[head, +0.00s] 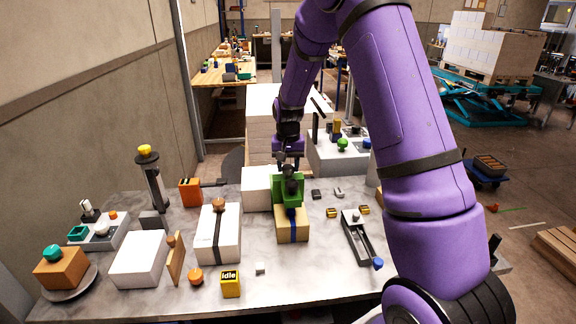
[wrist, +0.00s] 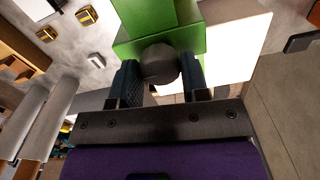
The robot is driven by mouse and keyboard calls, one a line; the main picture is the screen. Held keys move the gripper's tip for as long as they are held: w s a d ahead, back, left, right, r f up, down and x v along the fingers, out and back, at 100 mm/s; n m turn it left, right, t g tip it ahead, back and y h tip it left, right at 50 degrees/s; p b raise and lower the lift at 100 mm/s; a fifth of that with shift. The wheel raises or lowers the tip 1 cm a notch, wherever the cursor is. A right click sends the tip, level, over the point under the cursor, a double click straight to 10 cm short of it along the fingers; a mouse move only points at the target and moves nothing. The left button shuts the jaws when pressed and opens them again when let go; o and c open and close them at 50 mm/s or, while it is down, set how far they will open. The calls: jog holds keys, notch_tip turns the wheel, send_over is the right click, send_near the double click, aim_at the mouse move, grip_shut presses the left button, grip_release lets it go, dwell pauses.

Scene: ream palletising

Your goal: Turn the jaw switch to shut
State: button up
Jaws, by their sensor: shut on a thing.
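In the head view, a green block-shaped device (head: 288,190) stands on a tan box with a blue strap (head: 292,222). A dark round knob (wrist: 158,64) on the green device (wrist: 185,38) shows between my fingers in the wrist view. My gripper (head: 288,163) comes down from above and is shut on this knob, with one dark blue padded finger on each side. I cannot make out a separately marked jaw switch or its setting. My gripper and wrist hide part of the device's top in the head view.
White wrapped reams (head: 139,259) stand on the grey table (head: 320,270), one with a dark strap (head: 218,233). A yellow cube reading "idle" (head: 230,284) is at the front. A grey slide fixture (head: 357,239) is at right. An orange block (head: 190,192) is at left.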

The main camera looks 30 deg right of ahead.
aim_at(288, 167)
jog(key=shift+m, duration=0.4)
jog(key=o, duration=0.9)
jog(key=shift+o, duration=0.2)
notch_tip(288, 167, up, 11)
dwell(0.5)
